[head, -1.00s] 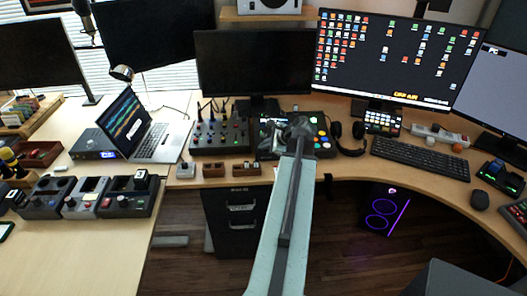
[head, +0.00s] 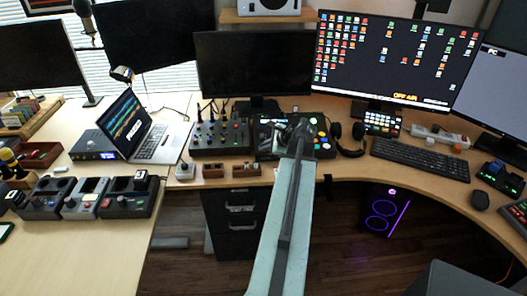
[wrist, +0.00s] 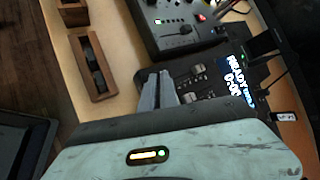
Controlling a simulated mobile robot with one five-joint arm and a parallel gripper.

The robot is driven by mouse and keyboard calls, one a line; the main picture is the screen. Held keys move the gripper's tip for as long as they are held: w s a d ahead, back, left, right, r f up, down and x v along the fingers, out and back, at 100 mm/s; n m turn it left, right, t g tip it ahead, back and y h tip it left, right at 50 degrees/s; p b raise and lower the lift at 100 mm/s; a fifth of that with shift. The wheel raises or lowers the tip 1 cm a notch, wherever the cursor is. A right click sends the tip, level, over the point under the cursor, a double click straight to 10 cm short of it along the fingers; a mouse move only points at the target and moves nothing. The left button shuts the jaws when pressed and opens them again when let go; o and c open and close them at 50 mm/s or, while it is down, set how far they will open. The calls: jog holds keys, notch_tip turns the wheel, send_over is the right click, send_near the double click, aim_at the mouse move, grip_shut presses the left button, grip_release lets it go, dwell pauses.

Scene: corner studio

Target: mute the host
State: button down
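My gripper (head: 297,130) is over the front of a black console (head: 323,144) with coloured round buttons, at the back middle of the desk. In the wrist view the gripper's two grey fingers (wrist: 159,90) lie close together, with nothing visible between them. The fingers are beside the console's faders (wrist: 195,97) and its lit display, which reads READY and 0:00. A black mixer (head: 219,137) with knobs and small lights stands just left of the console; it also shows in the wrist view (wrist: 185,30). I cannot tell which control belongs to the host.
Small wooden holders (head: 214,170) stand at the desk's front edge. A laptop (head: 155,140) is to the left, with several dark control boxes (head: 80,198) nearer. Headphones (head: 351,142) and a keyboard (head: 420,158) are to the right. A monitor (head: 390,60) shows OFF AIR.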

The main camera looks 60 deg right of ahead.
jog(key=shift+d+r+p, duration=0.15)
jog(key=shift+r+p, duration=0.15)
jog(key=shift+p, duration=0.3)
notch_tip(320, 180, up, 5)
jog(key=p, duration=0.5)
jog(key=shift+r, duration=0.2)
jog(key=shift+f, duration=0.1)
jog(key=shift+w, duration=0.1)
